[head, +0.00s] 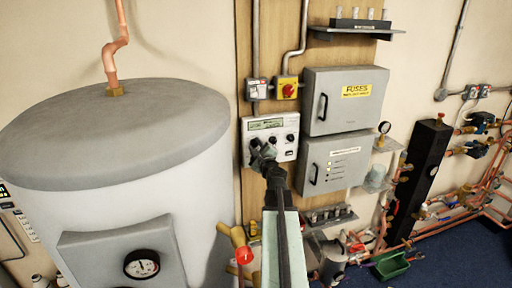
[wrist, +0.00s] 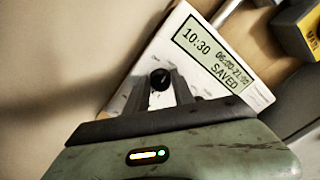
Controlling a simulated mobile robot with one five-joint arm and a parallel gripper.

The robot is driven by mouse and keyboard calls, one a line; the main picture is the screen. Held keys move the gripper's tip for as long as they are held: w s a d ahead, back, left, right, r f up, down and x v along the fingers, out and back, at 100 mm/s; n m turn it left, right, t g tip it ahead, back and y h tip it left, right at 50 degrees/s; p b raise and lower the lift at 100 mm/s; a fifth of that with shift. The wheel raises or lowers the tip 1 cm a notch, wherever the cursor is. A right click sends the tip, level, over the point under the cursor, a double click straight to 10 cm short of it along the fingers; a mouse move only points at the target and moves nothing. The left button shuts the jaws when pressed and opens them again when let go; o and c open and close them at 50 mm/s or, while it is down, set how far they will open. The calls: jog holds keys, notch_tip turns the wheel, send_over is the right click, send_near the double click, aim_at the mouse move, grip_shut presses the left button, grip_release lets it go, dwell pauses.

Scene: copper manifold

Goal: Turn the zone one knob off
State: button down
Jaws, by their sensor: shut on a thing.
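A white control panel (head: 284,125) hangs on the wooden board; its display reads "10:30 06:00-21:00 SAVED" in the wrist view (wrist: 214,54). My gripper (head: 258,150) is at the panel's lower left. In the wrist view my gripper (wrist: 161,88) has its two fingers on either side of a round black knob (wrist: 160,79) with a pale pointer mark, and is shut on it. Small print stands beside the knob, too small to read, so its zone label cannot be told. Another dark knob (head: 290,137) shows at the panel's right.
A large grey-topped cylinder (head: 100,135) stands close on the left. Two grey boxes, the upper marked FUSES (head: 345,97), are right of the panel. A red and yellow switch (head: 287,89) is above it. Copper pipes (head: 470,200) run at the right.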

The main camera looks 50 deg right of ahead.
jog(key=n, duration=0.4)
jog(key=shift+f+n, duration=0.1)
jog(key=shift+n, duration=1.7)
jog(key=c, duration=1.1)
grip_release()
